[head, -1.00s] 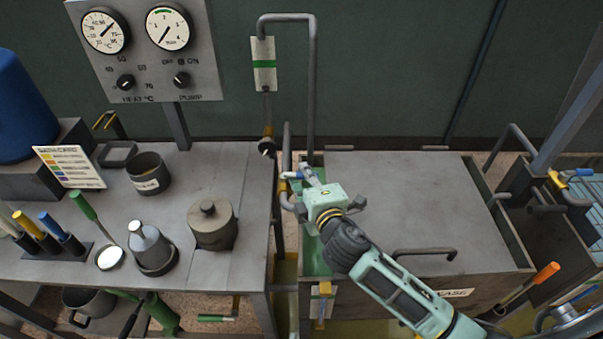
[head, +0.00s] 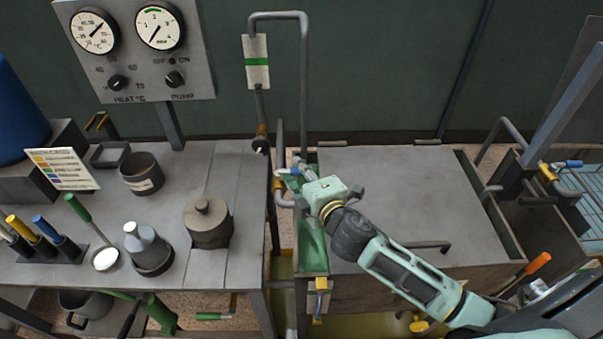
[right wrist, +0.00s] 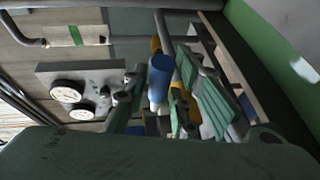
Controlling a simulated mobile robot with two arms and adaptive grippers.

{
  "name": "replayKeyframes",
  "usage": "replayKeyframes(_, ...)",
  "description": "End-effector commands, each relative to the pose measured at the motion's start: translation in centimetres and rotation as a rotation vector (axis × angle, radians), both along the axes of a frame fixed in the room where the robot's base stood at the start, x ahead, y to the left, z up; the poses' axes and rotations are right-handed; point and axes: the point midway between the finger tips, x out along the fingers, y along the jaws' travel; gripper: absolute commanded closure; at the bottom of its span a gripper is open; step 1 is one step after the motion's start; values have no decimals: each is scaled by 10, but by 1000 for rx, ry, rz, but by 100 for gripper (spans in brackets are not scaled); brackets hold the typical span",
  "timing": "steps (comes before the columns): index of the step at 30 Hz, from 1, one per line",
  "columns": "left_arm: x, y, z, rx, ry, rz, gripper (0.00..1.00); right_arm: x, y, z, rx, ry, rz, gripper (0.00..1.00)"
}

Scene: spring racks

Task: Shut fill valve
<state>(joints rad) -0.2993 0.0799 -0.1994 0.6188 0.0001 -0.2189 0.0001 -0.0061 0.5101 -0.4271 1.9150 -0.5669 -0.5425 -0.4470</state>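The fill valve has a blue handle (head: 287,171) on the pipe with a brass-coloured body, at the tank's left back corner. In the right wrist view the blue handle (right wrist: 160,80) stands near the picture's middle, with yellow valve parts beside it. My right gripper (head: 303,170) is at the valve, just right of the handle in the head view. In the right wrist view its fingers (right wrist: 172,98) are apart, with the blue handle in the gap. I cannot tell whether either finger touches it. My left gripper is out of view.
The quench tank with a grey lid (head: 395,190) lies under my right arm. A bent pipe (head: 304,80) with a green-banded gauge rises behind the valve. The bench (head: 225,265) at left holds pots and tools.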

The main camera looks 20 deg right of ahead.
Motion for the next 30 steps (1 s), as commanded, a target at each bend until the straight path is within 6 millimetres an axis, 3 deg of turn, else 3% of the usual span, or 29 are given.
replayKeyframes(5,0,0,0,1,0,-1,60,-13,-1,2,0,1,0,75)
replayKeyframes(21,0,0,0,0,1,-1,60,-103,-7,17,2,3,1,75)
replayKeyframes(30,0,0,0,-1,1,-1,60,-118,-8,21,0,1,0,75)
